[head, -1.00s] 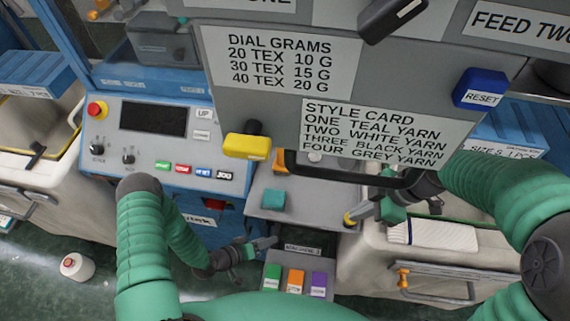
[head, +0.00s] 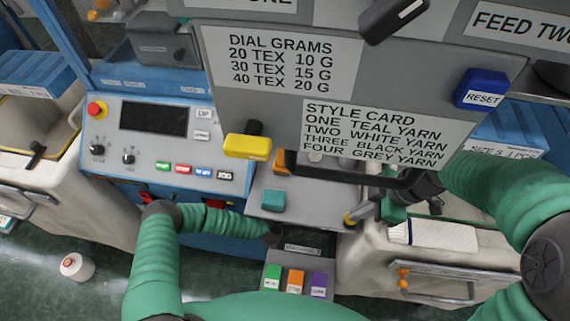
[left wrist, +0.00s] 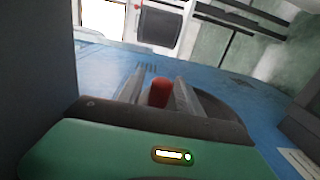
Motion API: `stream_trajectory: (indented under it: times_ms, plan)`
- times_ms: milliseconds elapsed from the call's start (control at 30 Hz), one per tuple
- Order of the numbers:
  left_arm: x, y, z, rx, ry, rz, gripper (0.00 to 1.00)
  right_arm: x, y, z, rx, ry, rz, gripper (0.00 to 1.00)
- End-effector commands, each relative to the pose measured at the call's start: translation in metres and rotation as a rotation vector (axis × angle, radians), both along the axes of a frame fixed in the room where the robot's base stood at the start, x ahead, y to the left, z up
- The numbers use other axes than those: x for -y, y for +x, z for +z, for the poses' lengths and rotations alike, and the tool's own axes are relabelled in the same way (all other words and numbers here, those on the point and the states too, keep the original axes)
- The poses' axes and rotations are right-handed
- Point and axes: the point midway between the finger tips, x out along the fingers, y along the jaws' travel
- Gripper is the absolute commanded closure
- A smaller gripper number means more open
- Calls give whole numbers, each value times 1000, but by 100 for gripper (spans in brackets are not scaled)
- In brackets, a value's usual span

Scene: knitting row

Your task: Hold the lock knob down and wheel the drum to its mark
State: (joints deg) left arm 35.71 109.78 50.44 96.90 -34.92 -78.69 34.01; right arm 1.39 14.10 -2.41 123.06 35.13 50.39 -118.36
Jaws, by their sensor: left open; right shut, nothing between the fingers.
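My left arm reaches under the grey shelf (head: 305,222) in the head view, and the shelf hides its gripper there. In the left wrist view my left gripper (left wrist: 158,84) is open, with a red knob (left wrist: 159,93) between its fingers; contact is not clear. My right gripper (head: 365,211) is shut and empty at the right end of the shelf. A small yellow tip (head: 350,218) shows at its fingertips; whether they press on it is unclear. I cannot tell which part is the lock knob, and no drum or mark is clearly visible.
A grey board with a style card (head: 388,133) hangs in front, bearing a yellow block (head: 247,146) and blue reset block (head: 480,88). A teal block (head: 273,200) sits on the shelf. A button box (head: 296,281) stands below. A white cone (head: 77,266) is on the floor.

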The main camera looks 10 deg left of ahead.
Motion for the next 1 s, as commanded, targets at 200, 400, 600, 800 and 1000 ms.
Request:
stream_trajectory:
  times_ms: [200,400,600,800,1000]
  plan:
    - [0,8,-1,-1,0,-1,58,1,-1,-3,-4,-3,0,100]
    - [0,8,-1,-1,0,-1,68,1,-1,-3,-4,-3,0,100]
    - [0,7,-1,-1,1,-2,94,1,-1,-3,-4,-3,0,100]
    - [0,7,-2,-2,1,-2,100,1,-1,-3,-4,-3,0,100]
    - [0,7,-2,-3,1,-2,100,1,-1,-3,-4,-3,0,100]
